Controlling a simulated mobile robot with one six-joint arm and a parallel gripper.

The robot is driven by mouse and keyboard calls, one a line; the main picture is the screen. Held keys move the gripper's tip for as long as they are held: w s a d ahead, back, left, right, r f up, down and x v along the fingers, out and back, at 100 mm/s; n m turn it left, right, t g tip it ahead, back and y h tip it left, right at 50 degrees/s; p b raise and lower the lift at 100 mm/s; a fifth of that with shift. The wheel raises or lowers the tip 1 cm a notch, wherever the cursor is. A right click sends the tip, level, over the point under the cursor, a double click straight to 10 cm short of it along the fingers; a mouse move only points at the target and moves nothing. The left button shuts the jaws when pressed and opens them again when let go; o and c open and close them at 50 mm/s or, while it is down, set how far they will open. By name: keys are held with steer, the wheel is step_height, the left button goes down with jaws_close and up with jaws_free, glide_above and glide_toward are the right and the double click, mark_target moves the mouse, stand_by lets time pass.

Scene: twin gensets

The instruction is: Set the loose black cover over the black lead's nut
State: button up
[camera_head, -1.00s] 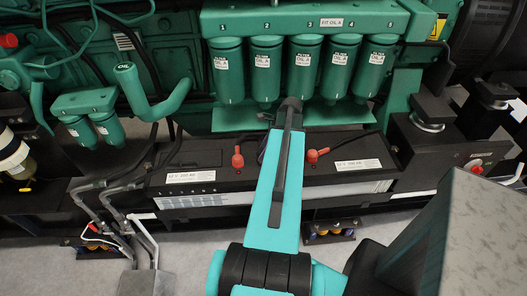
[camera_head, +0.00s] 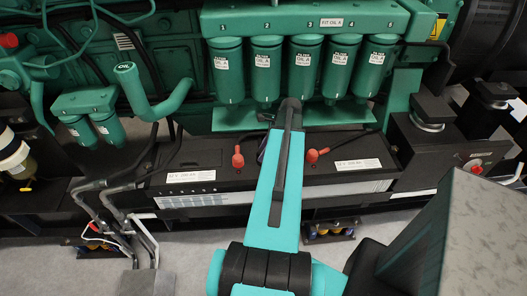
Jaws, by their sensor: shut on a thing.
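The batteries stand in a black tray below the green filters: a left battery (camera_head: 205,155) and a right battery (camera_head: 350,148). A red cap (camera_head: 238,157) sits on the left battery and another red cap (camera_head: 312,155) on the right one. A black lead (camera_head: 352,137) runs along the top of the right battery; a dark cable (camera_head: 176,150) reaches the left battery's far left end. I cannot make out a nut or the loose black cover. My teal arm reaches over the middle of the batteries and hides the gap between them. My gripper's jaws are hidden behind it.
A row of green oil filters (camera_head: 265,70) hangs close behind the batteries. A thick green pipe (camera_head: 150,95) stands at the left. Grey conduits (camera_head: 125,215) rise at the lower left. A black box with a red knob (camera_head: 474,168) stands at the right. Grey floor lies in front.

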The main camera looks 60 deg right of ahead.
steer(key=shift+f+b, duration=0.35)
steer(key=shift+f, duration=0.65)
steer(key=o, duration=1.1)
steer(key=shift+r, duration=0.1)
steer(key=shift+d, duration=0.1)
steer(key=shift+c, duration=1.4)
steer(key=shift+r, duration=0.1)
